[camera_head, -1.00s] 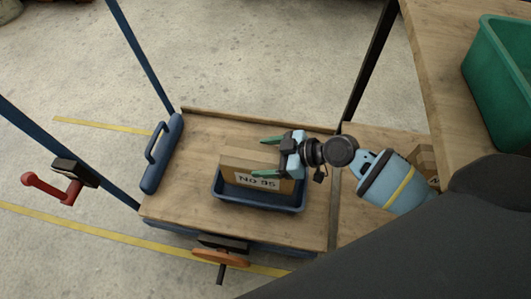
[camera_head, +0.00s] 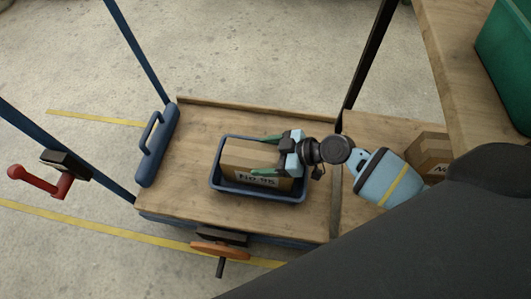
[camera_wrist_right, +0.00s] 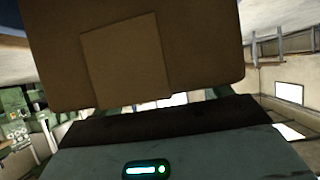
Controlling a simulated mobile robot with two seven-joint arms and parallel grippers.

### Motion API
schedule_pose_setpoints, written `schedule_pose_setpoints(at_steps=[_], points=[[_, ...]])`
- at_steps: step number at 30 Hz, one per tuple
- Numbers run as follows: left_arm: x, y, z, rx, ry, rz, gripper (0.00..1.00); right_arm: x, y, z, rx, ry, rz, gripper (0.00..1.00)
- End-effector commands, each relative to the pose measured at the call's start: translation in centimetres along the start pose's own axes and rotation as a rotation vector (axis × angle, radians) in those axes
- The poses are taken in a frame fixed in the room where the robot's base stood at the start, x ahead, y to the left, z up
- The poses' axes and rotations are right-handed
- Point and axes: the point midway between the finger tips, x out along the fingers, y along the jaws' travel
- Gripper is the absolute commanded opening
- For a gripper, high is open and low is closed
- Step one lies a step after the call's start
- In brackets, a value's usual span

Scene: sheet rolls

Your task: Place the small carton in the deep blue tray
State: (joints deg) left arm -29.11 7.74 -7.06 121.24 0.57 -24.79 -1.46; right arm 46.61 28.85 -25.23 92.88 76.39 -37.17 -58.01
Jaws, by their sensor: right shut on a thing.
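In the right wrist view the carton (camera_wrist_right: 125,55) fills the upper middle in front of my gripper. My left gripper is not in view.
The tray stands on a wooden bench top (camera_head: 190,190). A blue handle (camera_head: 158,145) is at its left end. Another brown carton (camera_head: 430,152) lies to the right, partly behind my arm. A green bin (camera_head: 508,65) stands on the upper right table. Bare wood surrounds the tray.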

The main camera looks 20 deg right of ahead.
Motion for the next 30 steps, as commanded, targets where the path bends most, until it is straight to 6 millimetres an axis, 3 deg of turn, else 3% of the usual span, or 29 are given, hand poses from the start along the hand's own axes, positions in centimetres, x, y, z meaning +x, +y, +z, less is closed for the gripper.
schedule_pose_setpoints(at_steps=[1,2,6,17,30], points=[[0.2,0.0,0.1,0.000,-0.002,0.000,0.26,0.1,0.1,-0.2,-0.002,0.007,0.003,0.06],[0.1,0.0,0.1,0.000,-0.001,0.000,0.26,0.1,0.0,0.2,0.000,-0.001,0.000,0.80],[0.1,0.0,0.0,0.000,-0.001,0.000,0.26,0.0,0.0,0.1,0.000,-0.001,0.000,0.98],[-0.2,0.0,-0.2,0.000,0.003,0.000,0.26,-0.1,0.0,-0.2,0.000,-0.001,0.000,0.99],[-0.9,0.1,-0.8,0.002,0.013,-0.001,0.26,-6.3,0.0,0.0,0.000,-0.003,0.000,0.99]])
